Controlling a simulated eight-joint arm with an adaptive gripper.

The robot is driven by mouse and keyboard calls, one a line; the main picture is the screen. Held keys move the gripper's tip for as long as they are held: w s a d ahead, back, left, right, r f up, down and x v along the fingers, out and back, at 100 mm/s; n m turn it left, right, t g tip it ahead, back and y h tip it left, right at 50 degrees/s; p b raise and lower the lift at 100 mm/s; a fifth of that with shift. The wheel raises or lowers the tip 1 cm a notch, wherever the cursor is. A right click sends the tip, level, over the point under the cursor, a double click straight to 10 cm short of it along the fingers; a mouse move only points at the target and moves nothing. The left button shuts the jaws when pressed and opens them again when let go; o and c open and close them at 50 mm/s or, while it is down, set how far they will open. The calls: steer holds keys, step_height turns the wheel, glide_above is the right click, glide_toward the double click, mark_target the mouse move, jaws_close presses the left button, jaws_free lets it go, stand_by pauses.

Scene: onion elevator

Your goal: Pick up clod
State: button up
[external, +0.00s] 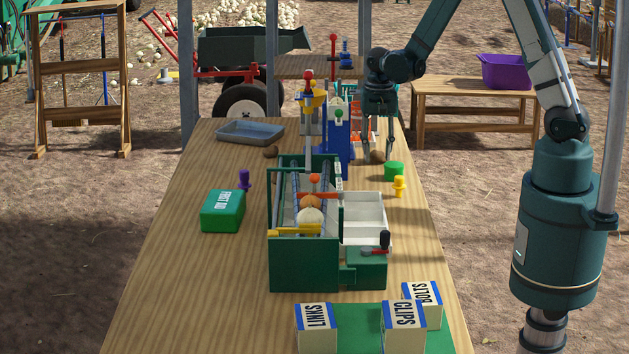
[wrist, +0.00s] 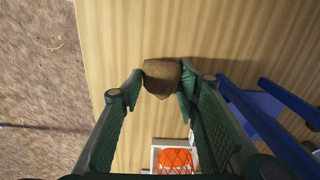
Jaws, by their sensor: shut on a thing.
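A brown, rough clod (external: 377,157) is between the two fingertips of my gripper (external: 376,152), near the right edge of the wooden table. In the wrist view the clod (wrist: 161,77) is pinched between the tips of my gripper (wrist: 160,88), and both fingers touch its sides. I cannot tell whether the clod still touches the table. A second brown lump (external: 270,152) lies on the table to the left, in front of the grey tray.
A green round container (external: 394,171) and a yellow peg-like piece (external: 399,187) stand just in front of the clod. The blue stand (external: 338,135) is close on the left. The green-framed elevator (external: 304,262) fills the table's middle. The front left of the table is clear.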

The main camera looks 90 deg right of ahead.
steer(key=shift+r+p, duration=0.7)
steer(key=shift+r, duration=4.15)
step_height(320, 180, up, 17)
steer(key=w+a+r+n+p, duration=0.1)
steer(key=w+a, duration=0.3)
steer(key=w, duration=0.5)
steer(key=w+a+r+n+p, duration=0.1)
steer(key=w+a+n, duration=0.1)
steer(key=w+a, duration=0.5)
steer(key=w+a+f+n+p, duration=0.1)
steer(key=w+a+n+p, duration=0.15)
steer(key=w+a, duration=1.3)
steer(key=w+a+f+n+p, duration=0.1)
steer(key=w+a+n+p, duration=0.15)
steer(key=w+a, duration=1.3)
step_height(320, 180, down, 11)
steer(key=s+a, duration=0.2)
steer(key=s, duration=0.1)
